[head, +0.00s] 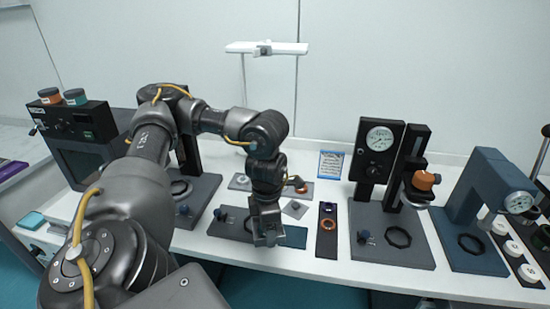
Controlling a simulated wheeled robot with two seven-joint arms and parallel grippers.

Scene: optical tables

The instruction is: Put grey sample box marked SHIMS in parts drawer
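My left gripper (268,240) points down over the front middle of the white bench (330,268). The picture does not show clearly whether its fingers are apart or what may be between them. A small grey square piece (296,208) lies just to the right of the gripper and behind it; I cannot read any marking on it. No box with a readable SHIMS label shows, and I cannot make out a parts drawer. My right gripper is not in view.
A teal mat (293,237) and a dark plate (230,226) lie beside the gripper. A black strip with an orange ring (328,225) is to the right. Gauge stands (380,137) and a blue-grey press (480,190) fill the right. A lamp (266,48) stands behind.

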